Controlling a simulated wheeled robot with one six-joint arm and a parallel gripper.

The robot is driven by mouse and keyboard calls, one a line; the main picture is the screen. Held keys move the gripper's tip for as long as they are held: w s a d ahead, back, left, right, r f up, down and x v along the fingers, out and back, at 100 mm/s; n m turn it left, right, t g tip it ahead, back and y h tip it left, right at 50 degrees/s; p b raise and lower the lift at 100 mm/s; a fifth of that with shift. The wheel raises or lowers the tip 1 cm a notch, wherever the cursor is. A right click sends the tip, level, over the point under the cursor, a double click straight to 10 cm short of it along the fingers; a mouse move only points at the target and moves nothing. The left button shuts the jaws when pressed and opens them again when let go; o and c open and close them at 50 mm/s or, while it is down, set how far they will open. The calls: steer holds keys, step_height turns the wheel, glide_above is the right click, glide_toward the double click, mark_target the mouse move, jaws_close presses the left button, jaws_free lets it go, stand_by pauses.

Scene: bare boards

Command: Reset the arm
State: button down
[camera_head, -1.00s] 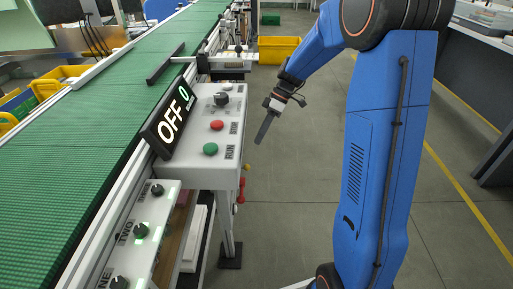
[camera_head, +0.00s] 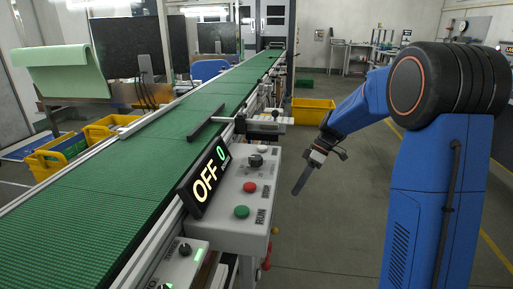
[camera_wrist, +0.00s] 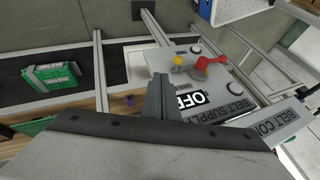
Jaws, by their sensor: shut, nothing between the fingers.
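My gripper (camera_head: 303,178) is shut and empty at the end of my blue arm. It hangs in the air to the right of the conveyor control box (camera_head: 241,190), apart from it, and points down. In the wrist view the shut fingers (camera_wrist: 163,95) show at the centre, with a white panel behind them that carries a red knob (camera_wrist: 205,66) and a yellow one. The control box has a green button, a red button and a dark knob. Its display (camera_head: 205,180) reads OFF 0.
A green conveyor belt (camera_head: 105,180) runs from front left to the back, with a dark bar across it. Yellow bins (camera_head: 313,112) stand on the floor behind my gripper and left of the belt. Open floor lies between the control box and my arm.

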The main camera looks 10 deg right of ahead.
steer(key=s+d+r+m+t+h, duration=0.1)
steer(key=s+m, duration=0.3)
steer(key=s, duration=0.7)
steer(key=s+d+r+m+t+h, duration=0.1)
steer(key=s+r+m+t+h, duration=0.1)
steer(key=s, duration=0.9)
steer(key=s+d+r+m+t+h, duration=0.1)
steer(key=s+r+m+t+h, duration=0.1)
steer(key=s+m, duration=0.5)
steer(key=shift+s+d+r+t+h, duration=0.2)
steer(key=shift+s+t+h, duration=0.65)
steer(key=shift+s, duration=1.2)
steer(key=shift+a+t+y, duration=0.1)
steer(key=shift+t+y, duration=0.15)
